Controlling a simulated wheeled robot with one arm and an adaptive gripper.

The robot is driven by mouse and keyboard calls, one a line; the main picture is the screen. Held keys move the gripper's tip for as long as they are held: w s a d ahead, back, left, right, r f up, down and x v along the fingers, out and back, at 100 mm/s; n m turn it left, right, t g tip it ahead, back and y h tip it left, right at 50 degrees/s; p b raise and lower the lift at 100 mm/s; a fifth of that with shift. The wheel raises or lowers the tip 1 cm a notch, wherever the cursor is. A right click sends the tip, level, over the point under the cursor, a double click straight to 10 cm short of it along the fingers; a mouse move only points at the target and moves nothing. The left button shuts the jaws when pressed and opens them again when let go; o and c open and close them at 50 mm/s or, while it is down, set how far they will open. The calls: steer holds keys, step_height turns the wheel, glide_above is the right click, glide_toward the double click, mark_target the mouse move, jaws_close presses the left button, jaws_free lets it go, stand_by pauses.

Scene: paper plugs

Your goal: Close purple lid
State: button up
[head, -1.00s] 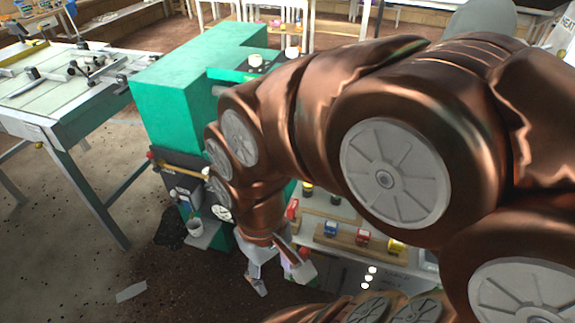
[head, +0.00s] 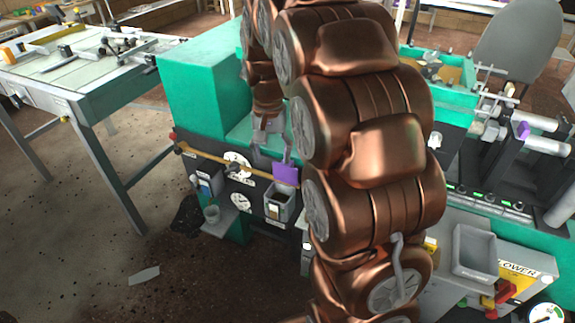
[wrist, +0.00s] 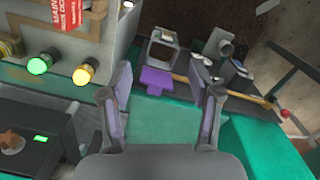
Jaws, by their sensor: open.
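The purple lid (head: 286,174) stands raised at the back edge of a small grey open box (head: 278,206) on the front of the green machine. In the wrist view the purple lid (wrist: 156,80) shows between my fingertips, with the grey box (wrist: 165,50) beyond it. My gripper (head: 274,146) is open and empty, just above and behind the lid in the head view. In the wrist view my gripper (wrist: 168,88) has its fingers apart on both sides of the lid. I cannot tell whether either finger touches it.
A wooden rod (head: 215,162) with a red end runs along the machine front beside the box. A grey cup (head: 212,214) sits on a ledge to the left. A lit green button (wrist: 37,66) and a yellow button (wrist: 83,74) are on a panel at the wrist view's left.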

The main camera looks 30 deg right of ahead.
mark_target(287, 171)
steer(key=w+d+f+m+b, duration=0.1)
steer(key=w+d+f, duration=0.1)
steer(key=w+d, duration=0.1)
steer(key=w+d+f+m+b, duration=0.1)
steer(key=w+d+f, duration=0.2)
steer(key=d, duration=0.1)
steer(key=w+d+f+m+b, duration=0.1)
steer(key=w+d+f+m, duration=0.1)
steer(key=w+d+f, duration=0.1)
steer(key=shift+w+d+t, duration=0.3)
steer(key=shift+w+d, duration=0.25)
steer(key=shift+d, duration=0.2)
steer(key=shift+f+p, duration=0.4)
steer(key=shift+f, duration=3.4)
jaws_close()
